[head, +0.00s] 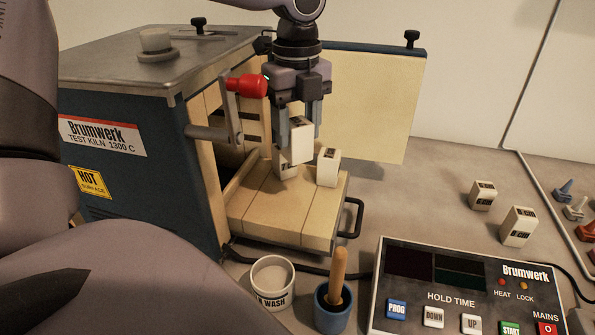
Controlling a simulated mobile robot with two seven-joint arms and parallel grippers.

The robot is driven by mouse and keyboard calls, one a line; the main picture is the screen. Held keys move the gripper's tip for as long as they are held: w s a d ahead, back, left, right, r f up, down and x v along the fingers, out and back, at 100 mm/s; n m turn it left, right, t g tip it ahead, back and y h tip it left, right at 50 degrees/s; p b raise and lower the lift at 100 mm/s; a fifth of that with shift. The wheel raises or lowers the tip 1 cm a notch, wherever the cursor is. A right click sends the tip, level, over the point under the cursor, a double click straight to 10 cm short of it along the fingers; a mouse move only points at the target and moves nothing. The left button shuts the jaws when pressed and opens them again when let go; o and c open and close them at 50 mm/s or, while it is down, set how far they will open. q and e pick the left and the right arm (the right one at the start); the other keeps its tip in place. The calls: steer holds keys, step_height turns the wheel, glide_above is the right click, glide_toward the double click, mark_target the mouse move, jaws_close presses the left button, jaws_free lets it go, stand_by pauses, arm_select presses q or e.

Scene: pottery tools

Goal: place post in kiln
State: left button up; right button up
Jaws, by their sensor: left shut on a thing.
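My left gripper (300,130) points down over the pulled-out kiln hearth and is shut on a white post (299,147). The held post is upright, close above or touching the hearth; I cannot tell which. Another white post (328,167) stands on the hearth just right of the held one. The blue kiln (140,180) is open at its front, with the cream hearth slab (285,218) sticking out. My right gripper is not in view.
A kiln wash cup (272,283) and a blue pot with a wooden handle (333,305) stand in front of the hearth. The controller (465,290) is front right. The open door (375,105) stands behind.

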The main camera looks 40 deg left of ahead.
arm_select(q)
step_height(320, 180, down, 9)
steer(key=shift+f+p, duration=0.2)
steer(key=shift+p, duration=0.15)
steer(key=shift+f+b, duration=0.2)
steer(key=shift+b, duration=0.1)
steer(key=o, duration=1.2)
steer(key=shift+r, duration=0.1)
step_height(320, 180, up, 12)
steer(key=shift+r, duration=0.15)
steer(key=shift+d, duration=0.1)
